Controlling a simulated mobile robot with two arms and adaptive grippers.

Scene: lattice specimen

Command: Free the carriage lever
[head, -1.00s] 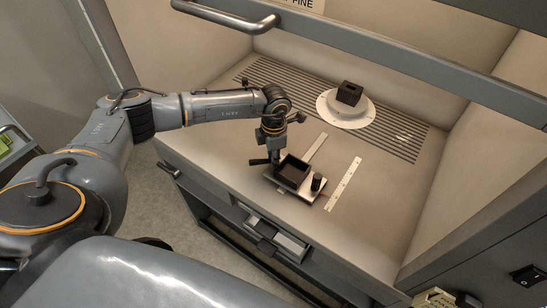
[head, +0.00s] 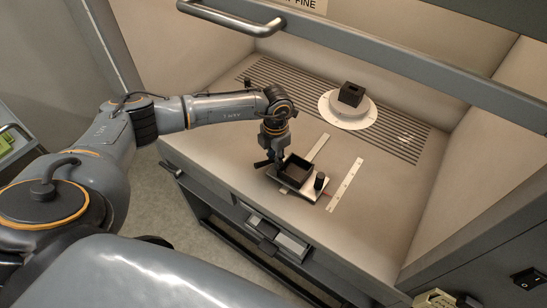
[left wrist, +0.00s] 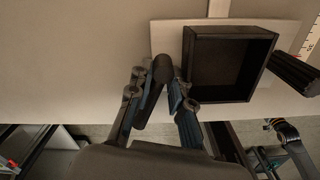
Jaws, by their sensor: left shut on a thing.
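The carriage (head: 307,194) is a pale plate carrying an open dark square box (head: 296,170) and a black upright knob (head: 320,181). It sits near the front of the bench; in the left wrist view its plate (left wrist: 168,35) shows at upper right. A dark, round-ended bar, seemingly the carriage lever (left wrist: 162,70), stands just left of the box. My left gripper (left wrist: 163,88) is shut on this lever, one finger on each side. In the head view my left gripper (head: 277,160) is at the carriage's left end, partly hiding the lever. My right gripper is out of view.
A white scale strip (head: 345,184) lies right of the carriage, and a pale rail strip (head: 318,147) runs behind it. A round white stage (head: 346,115) with a dark block (head: 351,94) stands farther back. A raised sash handle (head: 235,20) crosses above.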

